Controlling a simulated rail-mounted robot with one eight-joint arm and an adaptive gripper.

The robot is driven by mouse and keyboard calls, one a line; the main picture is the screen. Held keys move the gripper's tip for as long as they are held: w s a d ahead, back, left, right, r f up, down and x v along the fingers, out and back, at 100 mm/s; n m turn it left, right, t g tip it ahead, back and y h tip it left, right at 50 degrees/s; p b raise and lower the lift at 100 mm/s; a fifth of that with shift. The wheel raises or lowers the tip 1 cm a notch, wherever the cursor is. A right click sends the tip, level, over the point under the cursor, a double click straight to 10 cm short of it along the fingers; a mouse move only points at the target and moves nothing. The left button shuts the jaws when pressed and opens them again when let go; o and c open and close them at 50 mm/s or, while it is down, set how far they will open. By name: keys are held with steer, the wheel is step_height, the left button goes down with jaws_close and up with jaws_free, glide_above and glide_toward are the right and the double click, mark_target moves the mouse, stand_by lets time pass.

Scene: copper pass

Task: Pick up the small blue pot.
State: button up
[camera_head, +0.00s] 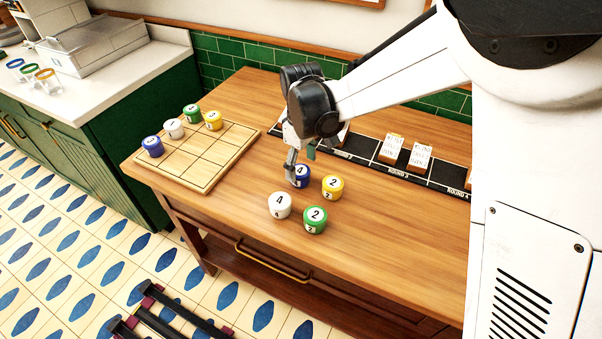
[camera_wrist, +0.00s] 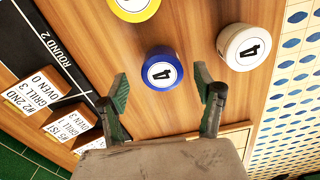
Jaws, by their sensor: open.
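A small blue pot (camera_head: 301,182) with a white lid label "4" stands upright on the wooden table (camera_head: 240,215). My gripper (camera_head: 300,162) is open just above it and partly hides it in the head view. In the wrist view the blue pot (camera_wrist: 161,54) lies ahead of and between the two spread fingertips (camera_wrist: 163,88), with nothing held. I cannot tell if a finger touches it. Another blue pot (camera_head: 152,148) sits on the gridded wooden board at the left.
Yellow (camera_head: 333,189), white (camera_head: 279,206) and green (camera_head: 314,221) pots stand close around the blue pot. The gridded board (camera_head: 210,178) also carries white, green and yellow pots. A black strip (camera_head: 362,150) with upright cards (camera_head: 420,157) lies along the back. The table front is clear.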

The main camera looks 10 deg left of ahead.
mark_target(299, 169)
steer(key=shift+a+f, duration=0.2)
steer(key=shift+f, duration=0.9)
steer(key=shift+a+f, duration=0.15)
steer(key=shift+f, duration=0.95)
steer(key=c, duration=1.4)
